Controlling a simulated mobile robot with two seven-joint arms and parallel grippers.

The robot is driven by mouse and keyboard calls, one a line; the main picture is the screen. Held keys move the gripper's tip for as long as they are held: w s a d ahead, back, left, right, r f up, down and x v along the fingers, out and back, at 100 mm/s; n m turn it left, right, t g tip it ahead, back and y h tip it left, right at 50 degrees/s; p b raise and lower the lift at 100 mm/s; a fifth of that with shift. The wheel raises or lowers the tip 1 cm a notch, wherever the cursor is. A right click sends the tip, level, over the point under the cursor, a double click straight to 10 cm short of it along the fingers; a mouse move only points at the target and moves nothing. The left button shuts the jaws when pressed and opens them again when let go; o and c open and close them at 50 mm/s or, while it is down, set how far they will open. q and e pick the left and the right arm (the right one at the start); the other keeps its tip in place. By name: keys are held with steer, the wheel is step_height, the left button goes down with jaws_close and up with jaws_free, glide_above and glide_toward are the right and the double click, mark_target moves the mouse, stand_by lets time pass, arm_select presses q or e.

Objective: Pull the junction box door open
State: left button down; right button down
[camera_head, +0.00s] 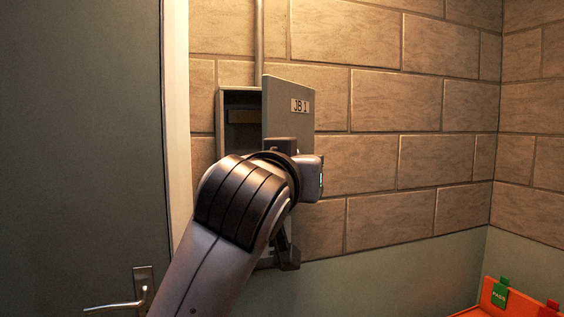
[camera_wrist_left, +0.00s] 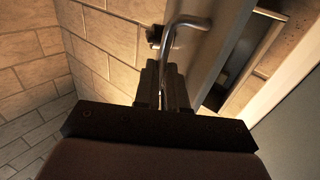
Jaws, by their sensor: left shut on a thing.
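The junction box (camera_head: 237,97) is a grey-green box on the brick wall. In the left wrist view the door (camera_wrist_left: 216,48) has a bent metal handle (camera_wrist_left: 185,22). My left gripper (camera_wrist_left: 163,72) is shut on the handle. In the head view my left arm hides the handle, the fingertips and the lower part of the door. My right gripper is in neither view.
A conduit (camera_head: 259,40) runs up the wall above the box. A dark door (camera_head: 85,150) with a lever handle (camera_head: 118,306) stands at the left. An orange bin (camera_head: 497,298) with green and red parts is at the lower right. The wall to the right is bare.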

arm_select(q)
steer(key=shift+s+d+r, duration=0.1)
steer(key=shift+d+r, duration=0.1)
steer(key=shift+d, duration=0.35)
steer(key=c, duration=1.5)
jaws_free()
steer(key=o, duration=0.3)
steer(key=shift+d+f, duration=0.1)
steer(key=shift+f, duration=0.1)
